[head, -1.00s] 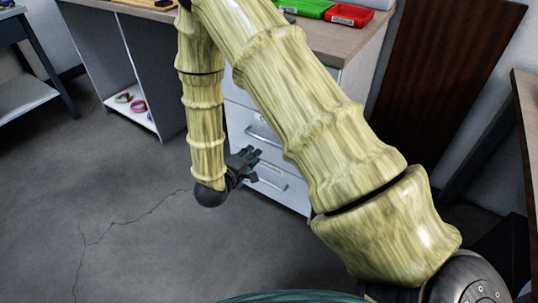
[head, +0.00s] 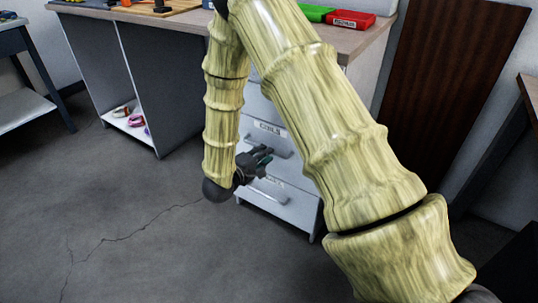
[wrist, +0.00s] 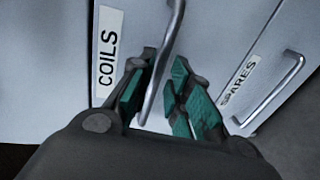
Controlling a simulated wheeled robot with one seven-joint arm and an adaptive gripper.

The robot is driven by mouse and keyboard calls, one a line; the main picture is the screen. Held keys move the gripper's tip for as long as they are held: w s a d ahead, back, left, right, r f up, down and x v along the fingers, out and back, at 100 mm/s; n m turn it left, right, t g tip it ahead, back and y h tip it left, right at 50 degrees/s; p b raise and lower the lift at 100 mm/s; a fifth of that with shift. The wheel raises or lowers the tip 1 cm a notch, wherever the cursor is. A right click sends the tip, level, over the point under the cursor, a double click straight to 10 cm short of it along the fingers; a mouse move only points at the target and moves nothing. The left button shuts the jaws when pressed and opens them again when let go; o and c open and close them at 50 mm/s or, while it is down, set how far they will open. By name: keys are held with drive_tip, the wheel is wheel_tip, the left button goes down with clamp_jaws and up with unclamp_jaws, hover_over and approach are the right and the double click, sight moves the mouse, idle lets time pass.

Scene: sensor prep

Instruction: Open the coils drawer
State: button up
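The coils drawer (head: 263,128) is in the white drawer unit under the bench, with a COILS label on its front. The label (wrist: 109,43) is large in the wrist view. The drawer looks shut. Its bar handle (wrist: 161,62) runs between the green-padded fingers of my gripper (wrist: 160,95). The fingers are apart on either side of the handle, with a gap visible around it. In the head view my gripper (head: 258,160) is at the drawer front, partly hiding the handle and front.
The spares drawer (wrist: 238,82) with its own handle (wrist: 275,93) is below the coils drawer. The bench top (head: 345,42) carries a red bin (head: 351,20) and a green bin (head: 316,13). The floor (head: 130,215) in front is clear. A dark brown panel (head: 450,85) stands at right.

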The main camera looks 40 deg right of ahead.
drive_tip(key=shift+b+x, duration=0.5)
drive_tip(key=shift+x, duration=1.35)
clamp_jaws()
